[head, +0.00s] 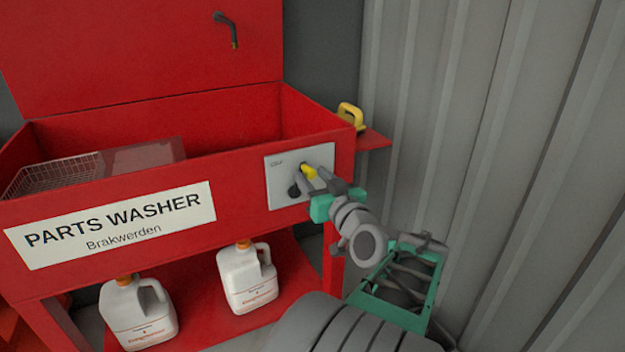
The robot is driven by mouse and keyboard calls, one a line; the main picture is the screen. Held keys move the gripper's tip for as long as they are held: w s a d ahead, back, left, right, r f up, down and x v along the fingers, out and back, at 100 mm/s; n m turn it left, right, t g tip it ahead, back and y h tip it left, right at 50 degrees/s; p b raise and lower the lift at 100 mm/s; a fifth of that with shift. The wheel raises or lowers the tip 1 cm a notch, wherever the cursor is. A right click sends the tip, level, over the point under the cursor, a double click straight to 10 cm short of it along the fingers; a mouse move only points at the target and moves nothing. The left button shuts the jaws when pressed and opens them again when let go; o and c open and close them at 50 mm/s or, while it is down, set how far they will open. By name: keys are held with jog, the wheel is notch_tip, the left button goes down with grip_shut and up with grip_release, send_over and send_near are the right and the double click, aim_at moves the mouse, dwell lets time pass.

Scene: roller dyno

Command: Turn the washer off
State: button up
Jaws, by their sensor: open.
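The red parts washer (235,210) stands on the left with its lid raised. A light grey control panel (283,170) is on the right end of its front. A small yellow part (308,172) shows on or just in front of the panel, by my gripper's tips. A black rounded part (294,191) shows lower left of it; I cannot tell whether it is a knob or a fingertip. My gripper (312,184) is open, close in front of the panel, and hides its lower right. Contact with the panel and the switch position cannot be made out.
A wire basket (50,176) sits in the washer's basin. Two white jugs (246,278) stand on the lower shelf. A yellow item (350,116) rests at the small right side shelf (374,140). A corrugated grey wall (480,130) stands close on the right.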

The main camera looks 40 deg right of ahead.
jog(key=shift+w, duration=0.15)
grip_shut()
dwell(0.4)
dwell(1.0)
